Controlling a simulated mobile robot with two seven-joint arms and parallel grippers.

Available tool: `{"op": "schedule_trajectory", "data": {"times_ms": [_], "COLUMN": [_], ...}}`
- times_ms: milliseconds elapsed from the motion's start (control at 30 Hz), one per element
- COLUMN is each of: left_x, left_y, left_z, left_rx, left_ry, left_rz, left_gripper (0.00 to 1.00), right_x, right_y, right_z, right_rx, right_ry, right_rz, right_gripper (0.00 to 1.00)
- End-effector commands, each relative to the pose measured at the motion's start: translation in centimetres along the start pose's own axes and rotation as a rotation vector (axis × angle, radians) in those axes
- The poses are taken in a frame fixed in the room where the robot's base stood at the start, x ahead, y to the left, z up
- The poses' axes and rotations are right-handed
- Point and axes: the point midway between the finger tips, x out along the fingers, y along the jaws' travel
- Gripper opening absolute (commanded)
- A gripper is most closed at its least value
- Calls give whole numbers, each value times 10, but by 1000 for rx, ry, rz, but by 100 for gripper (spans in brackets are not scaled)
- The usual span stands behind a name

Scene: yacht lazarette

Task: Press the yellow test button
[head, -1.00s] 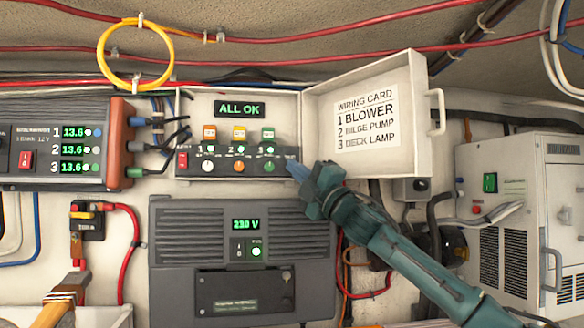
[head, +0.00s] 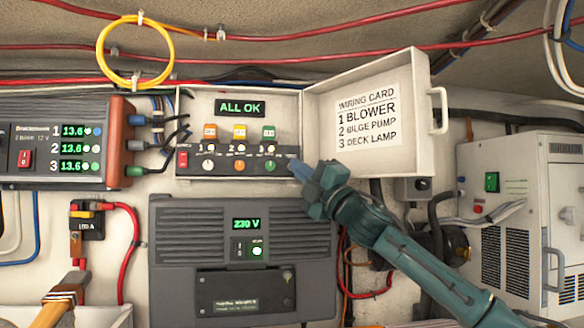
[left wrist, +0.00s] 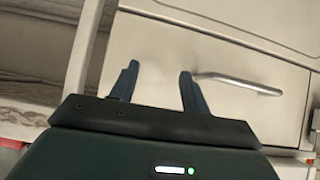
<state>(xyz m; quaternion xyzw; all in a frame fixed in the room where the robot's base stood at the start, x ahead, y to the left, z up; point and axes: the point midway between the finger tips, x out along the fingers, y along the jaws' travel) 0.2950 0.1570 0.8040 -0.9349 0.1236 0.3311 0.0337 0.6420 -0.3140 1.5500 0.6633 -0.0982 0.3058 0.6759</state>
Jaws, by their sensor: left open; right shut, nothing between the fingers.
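The open white panel box (head: 190,105) is on the wall in the middle of the head view. Its green display (head: 240,107) reads ALL OK. Three coloured blocks, one of them yellow (head: 239,132), sit above a dark strip (head: 223,168) with small round controls and a red switch. I cannot make out a yellow test button for certain; the strip's right end is partly hidden by my right gripper. My right gripper (head: 294,168) is shut and empty, its tip at that end; contact cannot be told. My left gripper (left wrist: 158,84) is open and empty in the left wrist view.
The box's lid (head: 420,110) stands open just above my right gripper. A dark 230 V unit (head: 180,240) is below, a charger (head: 50,150) left, a white cabinet (head: 515,170) right. My left gripper faces a pale front with a metal handle (left wrist: 238,83).

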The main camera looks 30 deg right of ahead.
Motion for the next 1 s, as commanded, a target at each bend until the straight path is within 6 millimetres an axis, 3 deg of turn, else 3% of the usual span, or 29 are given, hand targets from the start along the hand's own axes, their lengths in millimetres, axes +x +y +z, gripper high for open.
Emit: {"op": "schedule_trajectory", "data": {"times_ms": [267,733,1000], "left_x": [0,1,1], "left_y": [0,0,0], "left_z": [0,1,1], "left_rx": [0,0,0], "left_ry": [0,0,0], "left_rz": [0,0,0], "left_gripper": [47,47,47], "right_x": [-3,-33,-35], "right_y": [1,23,24], "right_z": [-2,-24,-26], "right_rx": [1,1,2], "right_ry": [2,3,2], "right_rz": [-1,-1,-1], "right_gripper": [0,0,0]}}
